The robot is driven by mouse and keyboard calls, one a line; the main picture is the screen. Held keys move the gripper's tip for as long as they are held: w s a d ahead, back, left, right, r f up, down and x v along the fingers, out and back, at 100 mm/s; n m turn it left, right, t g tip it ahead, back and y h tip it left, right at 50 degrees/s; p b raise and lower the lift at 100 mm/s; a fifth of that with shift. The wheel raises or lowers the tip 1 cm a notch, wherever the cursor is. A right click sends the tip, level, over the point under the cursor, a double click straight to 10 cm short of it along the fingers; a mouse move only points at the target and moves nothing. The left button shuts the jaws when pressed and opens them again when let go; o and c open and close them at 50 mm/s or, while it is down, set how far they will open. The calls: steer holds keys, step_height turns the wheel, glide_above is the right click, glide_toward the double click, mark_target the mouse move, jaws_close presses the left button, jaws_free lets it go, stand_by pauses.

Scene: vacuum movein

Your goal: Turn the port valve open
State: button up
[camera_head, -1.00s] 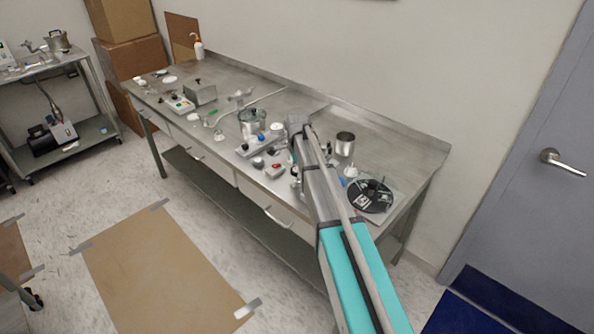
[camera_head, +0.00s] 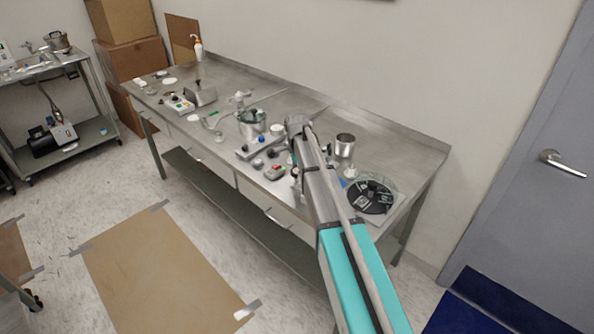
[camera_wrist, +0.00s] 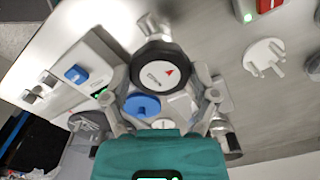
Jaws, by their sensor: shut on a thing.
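In the wrist view a round black knob with a red triangle (camera_wrist: 161,72) sits on a pale metal fitting, between the fingers of my gripper (camera_wrist: 162,80). The fingers stand at its left and right sides, closed on it. A blue round cap (camera_wrist: 142,105) lies just below the knob, in front of my teal gripper body. No label shows which part is the port valve; the knob is the held part. In the head view my arm reaches over the bench and hides the gripper and the knob.
In the wrist view a grey block with blue switch (camera_wrist: 76,73) is at left.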

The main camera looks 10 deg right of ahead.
steer(key=n, duration=0.4)
steer(key=shift+s+n, duration=0.15)
steer(key=shift+n, duration=0.15)
steer(key=n, duration=1.3)
steer(key=shift+n, duration=0.3)
steer(key=n, duration=0.4)
steer(key=shift+d, duration=0.1)
steer(key=n, duration=0.7)
steer(key=shift+n, duration=2.1)
